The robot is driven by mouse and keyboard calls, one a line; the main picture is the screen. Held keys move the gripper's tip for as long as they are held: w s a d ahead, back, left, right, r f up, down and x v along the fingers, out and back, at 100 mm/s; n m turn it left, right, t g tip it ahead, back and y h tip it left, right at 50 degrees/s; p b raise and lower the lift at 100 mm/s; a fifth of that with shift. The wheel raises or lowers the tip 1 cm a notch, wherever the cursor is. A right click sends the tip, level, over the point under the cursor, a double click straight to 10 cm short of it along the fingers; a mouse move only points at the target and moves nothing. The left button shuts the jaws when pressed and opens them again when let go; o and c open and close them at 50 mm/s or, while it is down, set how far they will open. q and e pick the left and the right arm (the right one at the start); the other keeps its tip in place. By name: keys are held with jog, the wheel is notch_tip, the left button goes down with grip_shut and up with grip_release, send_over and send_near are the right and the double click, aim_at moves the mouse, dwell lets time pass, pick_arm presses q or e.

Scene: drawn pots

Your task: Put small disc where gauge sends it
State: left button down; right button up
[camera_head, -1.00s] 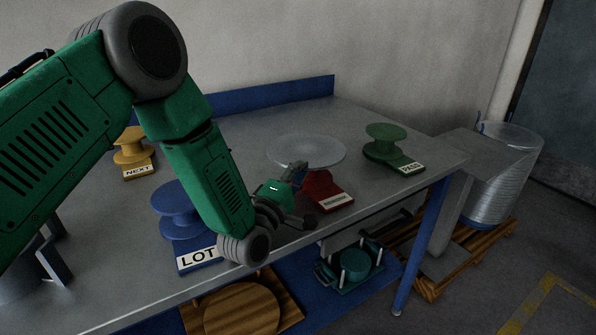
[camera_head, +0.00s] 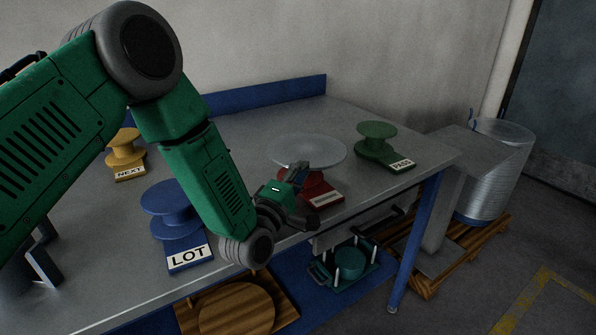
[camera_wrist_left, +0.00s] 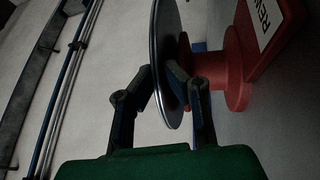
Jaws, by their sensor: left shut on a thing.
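A wide, thin grey disc (camera_head: 306,149) is held at its near edge by my left gripper (camera_head: 299,184), above the red stand (camera_head: 322,197). In the left wrist view, the disc (camera_wrist_left: 166,45) shows almost edge-on between the two fingers (camera_wrist_left: 164,84), beside the flange of the red stand (camera_wrist_left: 229,70). I cannot tell whether disc and stand touch. The stand's label is partly cut off there. A green stand (camera_head: 376,134) labelled PASS is to the right, a blue stand (camera_head: 172,203) labelled LOT to the left. I cannot make out a gauge reading. My right gripper is out of view.
A yellow stand (camera_head: 124,148) labelled NEXT is at the back left of the grey table (camera_head: 235,140). A blue ledge (camera_head: 265,95) runs along the back. Below are a teal fixture (camera_head: 350,264) and a round wooden board (camera_head: 238,308). A clear drum (camera_head: 495,172) stands on a pallet at right.

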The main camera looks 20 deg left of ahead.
pick_arm(q)
jog(key=shift+d+f, duration=0.15)
jog(key=shift+d, duration=0.1)
jog(key=shift+a+f, duration=0.1)
jog(key=shift+f, duration=0.05)
jog(key=shift+a, duration=0.15)
jog(key=c, duration=1.6)
grip_release()
jog(key=shift+a, duration=0.45)
jog(key=shift+s+d+f, duration=0.1)
jog(key=shift+s+d, duration=0.05)
jog(key=shift+d, duration=0.15)
jog(key=v, duration=0.6)
jog(key=shift+a+f, duration=0.1)
jog(key=shift+a, duration=0.15)
jog(key=shift+s+a+f, duration=0.1)
jog(key=shift+s+a, duration=0.2)
jog(key=shift+s, duration=0.25)
jog(key=shift+d, duration=0.1)
jog(key=shift+d, duration=0.25)
